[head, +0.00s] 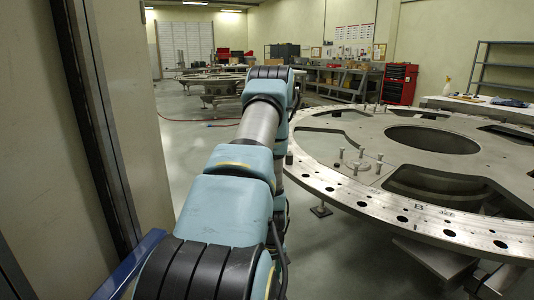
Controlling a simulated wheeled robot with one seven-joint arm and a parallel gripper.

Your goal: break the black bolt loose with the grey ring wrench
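The large round grey turret plate (462,222) fills the right of the head view, with a ring of dark holes along its rim. Several light-coloured bolts (355,168) stand upright on its near-left part. A small dark piece (289,158) shows at the plate's left edge beside my arm; I cannot tell whether it is the black bolt. I cannot make out the grey ring wrench. My arm reaches forward through the middle of the view, and its far end hides part of the scene. My gripper does not show.
A pale wall and dark post (95,110) stand close on the left. A red tool cabinet (400,84), a workbench (335,82) and grey shelving (505,68) are at the back. Another plate stand (212,84) is farther off. Open floor lies between wall and plate.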

